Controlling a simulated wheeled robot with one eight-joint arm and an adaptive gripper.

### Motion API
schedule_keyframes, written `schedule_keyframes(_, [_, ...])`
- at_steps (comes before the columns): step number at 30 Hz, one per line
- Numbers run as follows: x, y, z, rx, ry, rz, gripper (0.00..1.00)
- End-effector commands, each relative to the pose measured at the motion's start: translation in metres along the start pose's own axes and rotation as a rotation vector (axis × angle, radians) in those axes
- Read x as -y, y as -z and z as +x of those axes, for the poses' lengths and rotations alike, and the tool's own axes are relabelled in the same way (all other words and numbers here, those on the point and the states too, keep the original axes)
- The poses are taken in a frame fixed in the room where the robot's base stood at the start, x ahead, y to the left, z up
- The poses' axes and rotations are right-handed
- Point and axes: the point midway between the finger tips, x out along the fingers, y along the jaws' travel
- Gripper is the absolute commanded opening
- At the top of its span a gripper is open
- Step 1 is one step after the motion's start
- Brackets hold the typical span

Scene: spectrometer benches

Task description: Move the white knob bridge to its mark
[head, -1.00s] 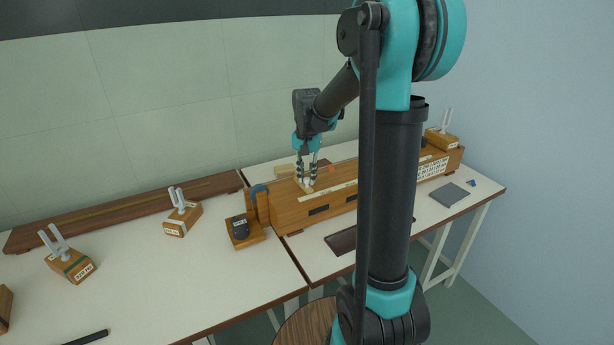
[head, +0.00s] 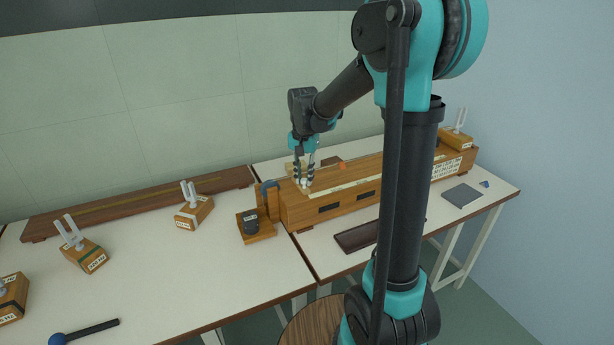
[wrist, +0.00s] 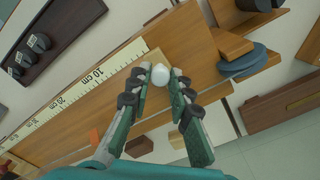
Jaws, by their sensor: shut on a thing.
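The white knob (wrist: 160,74) of the bridge is between the fingertips of my gripper (wrist: 162,82) in the wrist view. My gripper is shut on it. In the head view my gripper (head: 304,182) points down at the top of the long wooden bench (head: 335,207), near its left end. The knob shows there only as a small white spot. The bridge's body under the knob is mostly hidden by the fingers. A pale scale strip (wrist: 82,88) with centimetre numbers runs along the bench top, beside the knob. I cannot make out the mark with certainty.
A wooden stand with a black knob (head: 250,222) is at the bench's left end. A dark tray (head: 358,236) lies in front. Several wooden blocks with grey prongs (head: 194,206) stand on the left table.

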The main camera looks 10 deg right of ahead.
Motion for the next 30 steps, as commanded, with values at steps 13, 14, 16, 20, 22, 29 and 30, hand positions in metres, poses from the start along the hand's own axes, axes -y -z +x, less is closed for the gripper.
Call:
schedule_keyframes(13, [0.002, -0.002, 0.000, 0.005, 0.004, -0.004, 0.41])
schedule_keyframes(14, [0.002, -0.002, 0.000, 0.004, 0.004, -0.004, 0.41])
schedule_keyframes(16, [0.002, -0.002, -0.001, 0.004, 0.004, -0.004, 0.41])
schedule_keyframes(20, [0.002, -0.002, -0.009, 0.004, 0.004, -0.003, 0.41])
schedule_keyframes(22, [0.002, -0.002, -0.018, 0.004, 0.004, -0.003, 0.41])
schedule_keyframes(29, [0.002, -0.002, -0.063, 0.004, 0.004, -0.004, 0.41])
schedule_keyframes(30, [0.002, -0.002, -0.071, 0.004, 0.004, -0.004, 0.41])
